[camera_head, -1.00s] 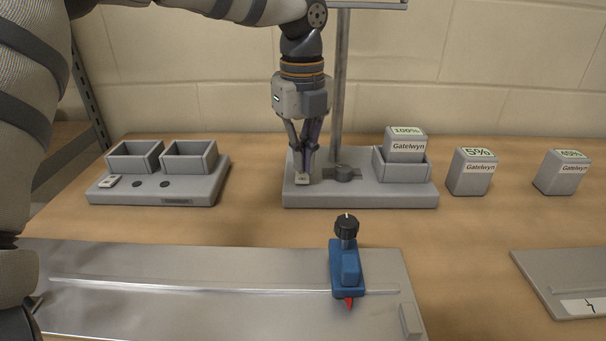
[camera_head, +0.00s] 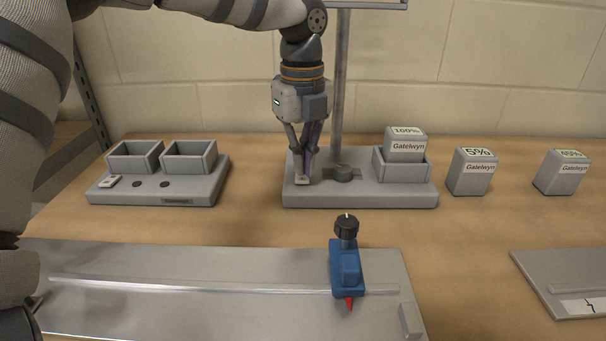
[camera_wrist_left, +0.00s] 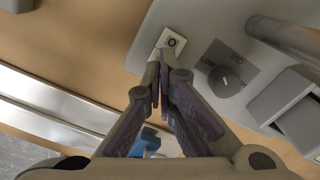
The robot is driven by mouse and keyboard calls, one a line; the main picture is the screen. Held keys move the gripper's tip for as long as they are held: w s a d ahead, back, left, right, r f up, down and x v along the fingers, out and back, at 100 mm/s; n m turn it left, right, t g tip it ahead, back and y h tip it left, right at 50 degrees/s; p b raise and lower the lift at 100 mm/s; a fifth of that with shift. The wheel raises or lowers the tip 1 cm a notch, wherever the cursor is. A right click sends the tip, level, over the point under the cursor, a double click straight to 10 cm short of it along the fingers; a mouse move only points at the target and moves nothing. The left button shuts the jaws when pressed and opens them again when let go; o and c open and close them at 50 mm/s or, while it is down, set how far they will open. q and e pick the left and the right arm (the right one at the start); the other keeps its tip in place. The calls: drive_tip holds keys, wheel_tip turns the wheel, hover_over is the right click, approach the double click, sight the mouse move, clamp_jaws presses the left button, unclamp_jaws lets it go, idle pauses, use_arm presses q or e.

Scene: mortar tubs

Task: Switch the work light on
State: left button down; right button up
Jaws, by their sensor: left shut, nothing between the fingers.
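The work light's grey base (camera_head: 400,198) stands at the back middle of the bench with a pole (camera_head: 340,90) rising from it; the lamp head is mostly out of view. A small white switch (camera_head: 302,180) sits at the base's left end; in the left wrist view the switch (camera_wrist_left: 171,41) shows a dark ring mark. My left gripper (camera_head: 304,174) points down, shut and empty, its fingertips at the switch; I cannot tell whether they touch. A round knob (camera_wrist_left: 224,82) marked LOW and MID is beside it. A battery (camera_head: 407,143) reading 100% sits in the base's holder. My right gripper is not in view.
A charger (camera_head: 190,192) with two empty bays stands left. Batteries reading 5% (camera_head: 472,172) and 45% (camera_head: 562,173) stand right. In front lie a metal plate with a rail (camera_head: 200,270) and a blue clamp-like tool (camera_head: 347,268). Bare bench lies between.

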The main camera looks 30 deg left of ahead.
sight(303, 179)
use_arm(q)
drive_tip(key=shift+f, duration=1)
drive_tip(key=shift+r, duration=0.1)
drive_tip(key=shift+r+p, duration=0.5)
drive_tip(key=shift+r, duration=3)
